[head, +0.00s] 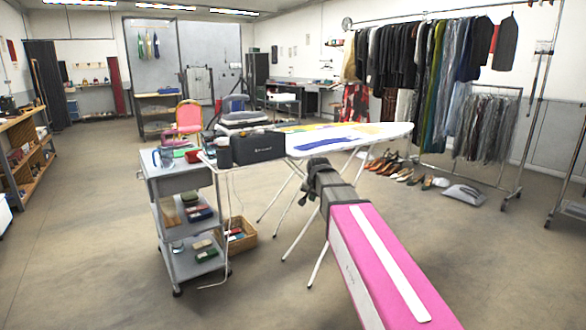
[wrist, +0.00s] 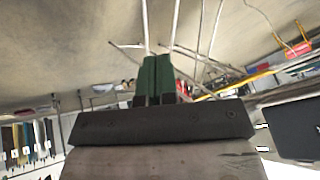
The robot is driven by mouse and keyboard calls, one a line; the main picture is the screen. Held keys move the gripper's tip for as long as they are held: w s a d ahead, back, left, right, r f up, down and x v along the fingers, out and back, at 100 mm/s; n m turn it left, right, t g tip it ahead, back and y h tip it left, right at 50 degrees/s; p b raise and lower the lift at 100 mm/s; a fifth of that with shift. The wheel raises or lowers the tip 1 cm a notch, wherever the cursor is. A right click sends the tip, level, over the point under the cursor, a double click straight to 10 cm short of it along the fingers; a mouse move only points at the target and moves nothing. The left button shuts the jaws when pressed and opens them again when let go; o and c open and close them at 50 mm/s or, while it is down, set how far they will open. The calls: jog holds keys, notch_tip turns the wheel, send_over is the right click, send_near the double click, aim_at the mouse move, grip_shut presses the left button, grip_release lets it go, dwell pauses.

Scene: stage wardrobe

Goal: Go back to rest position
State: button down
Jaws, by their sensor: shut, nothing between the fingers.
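My gripper (wrist: 157,78) shows in the wrist view as two green fingers side by side, shut with nothing between them. In the head view my pink and grey arm reaches forward from the bottom right, and its dark end is in front of the ironing board (head: 345,137). The fingers cannot be made out clearly there. The board has a white cover with blue and yellow patches and stands on thin white legs. Whether my arm touches the board cannot be told from the head view.
A grey cart (head: 180,180) with items on its shelves stands left of my arm, a black box (head: 258,147) beside the board. A wooden crate (head: 238,236) is on the floor. Clothes racks (head: 487,125) and shoes (head: 405,172) are at right. The left floor is open.

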jog(key=s+d+f+n+g, duration=0.2)
jog(key=s+d+f, duration=0.3)
jog(key=s+f, duration=0.7)
jog(key=s+d+f+n+g, duration=0.2)
jog(key=s+d+f+g, duration=0.2)
jog(key=s+f, duration=0.8)
jog(key=shift+s+d+h, duration=0.15)
jog(key=shift+d+h, duration=0.15)
jog(key=shift+d, duration=0.7)
